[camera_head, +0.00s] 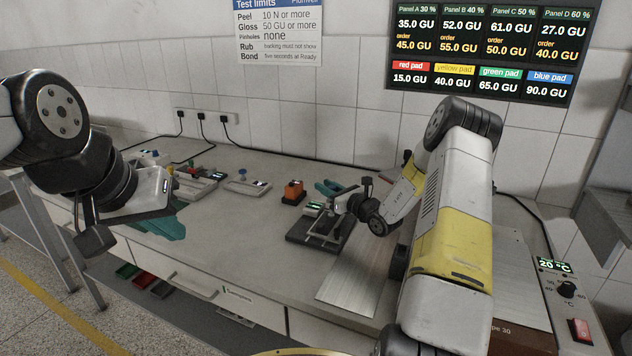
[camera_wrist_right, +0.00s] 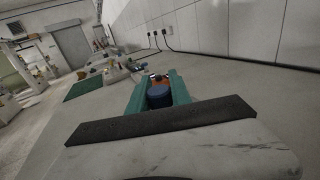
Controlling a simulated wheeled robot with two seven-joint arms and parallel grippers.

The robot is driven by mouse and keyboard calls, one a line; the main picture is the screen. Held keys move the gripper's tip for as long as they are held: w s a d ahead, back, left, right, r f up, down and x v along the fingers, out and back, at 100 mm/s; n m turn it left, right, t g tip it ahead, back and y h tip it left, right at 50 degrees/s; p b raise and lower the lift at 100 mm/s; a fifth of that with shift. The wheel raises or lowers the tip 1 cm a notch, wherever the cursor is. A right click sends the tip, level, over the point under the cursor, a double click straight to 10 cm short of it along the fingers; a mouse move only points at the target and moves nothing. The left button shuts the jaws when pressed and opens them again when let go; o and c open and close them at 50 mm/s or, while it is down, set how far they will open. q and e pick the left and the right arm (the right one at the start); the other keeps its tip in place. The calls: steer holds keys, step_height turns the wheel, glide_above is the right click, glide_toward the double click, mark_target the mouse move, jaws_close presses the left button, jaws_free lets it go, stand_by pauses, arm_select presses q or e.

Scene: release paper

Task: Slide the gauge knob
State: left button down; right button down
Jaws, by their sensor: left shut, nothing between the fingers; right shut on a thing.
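My right gripper (camera_head: 328,188) has teal fingers and reaches left over the bench by a dark-based device with a metal frame (camera_head: 318,228) and a small green display (camera_head: 313,207). In the right wrist view the teal fingers (camera_wrist_right: 160,92) are shut on a blue round knob (camera_wrist_right: 158,97). Whether this knob belongs to that device is unclear. A dark bar (camera_wrist_right: 160,121) crosses in front of the fingers there.
An orange block (camera_head: 293,188) stands left of the right gripper. A grey instrument (camera_head: 245,186) and several small devices (camera_head: 195,180) sit further left. A metal plate (camera_head: 350,285) lies at the front. A control box with a dial (camera_head: 566,289) is at right.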

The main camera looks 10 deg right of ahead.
steer(key=c, duration=1.2)
jaws_free()
steer(key=shift+o, duration=0.2)
steer(key=shift+s, duration=0.1)
steer(key=v, duration=0.7)
steer(key=shift+s+d, duration=0.25)
steer(key=shift+s, duration=0.05)
